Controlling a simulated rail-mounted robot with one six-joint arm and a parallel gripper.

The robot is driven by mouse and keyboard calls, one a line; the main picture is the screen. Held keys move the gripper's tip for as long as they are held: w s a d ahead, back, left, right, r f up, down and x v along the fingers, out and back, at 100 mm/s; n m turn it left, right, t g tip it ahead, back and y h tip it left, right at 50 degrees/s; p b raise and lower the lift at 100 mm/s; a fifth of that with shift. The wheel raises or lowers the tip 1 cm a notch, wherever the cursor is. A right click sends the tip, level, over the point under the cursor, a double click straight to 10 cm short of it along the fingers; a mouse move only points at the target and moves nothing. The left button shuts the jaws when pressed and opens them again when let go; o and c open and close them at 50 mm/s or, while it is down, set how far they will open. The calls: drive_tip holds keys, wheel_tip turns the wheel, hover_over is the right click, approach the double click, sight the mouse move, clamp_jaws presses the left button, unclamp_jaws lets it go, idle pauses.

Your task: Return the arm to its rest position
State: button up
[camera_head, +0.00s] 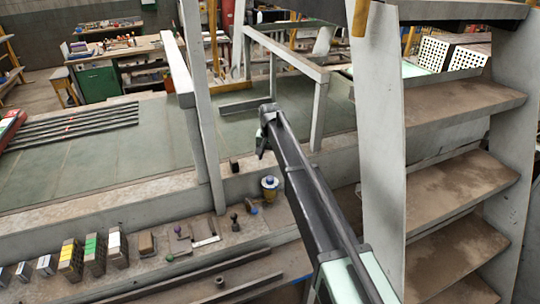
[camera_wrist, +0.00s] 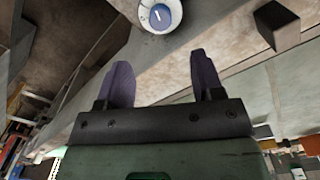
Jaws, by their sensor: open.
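My arm rises from the bottom of the head view, right of the middle, and reaches up and left over the workbench. Its far end is near the bench's raised ledge. My gripper (camera_wrist: 160,62) shows in the wrist view with its two dark purple fingers spread apart and nothing between them. In the head view the fingers are too small to make out clearly.
A blue and white round knob-topped item (camera_head: 270,186) stands near my arm's end, also seen in the wrist view (camera_wrist: 159,15) beyond the fingers. A black block (camera_head: 234,164) sits on the ledge. White posts (camera_head: 204,110) and brown shelves (camera_head: 465,185) flank my arm.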

drive_tip(key=shift+f, duration=0.15)
drive_tip(key=s+d+f+b, duration=0.3)
drive_tip(key=s+d, duration=0.5)
drive_tip(key=s, duration=0.4)
drive_tip(key=s+d+f+b, duration=0.3)
drive_tip(key=s+d, duration=0.5)
drive_tip(key=s, duration=0.4)
drive_tip(key=s+d+f+b, duration=0.4)
drive_tip(key=s+d, duration=0.4)
drive_tip(key=s, duration=0.5)
drive_tip(key=shift+n, duration=0.4)
drive_tip(key=shift+s+f, duration=0.1)
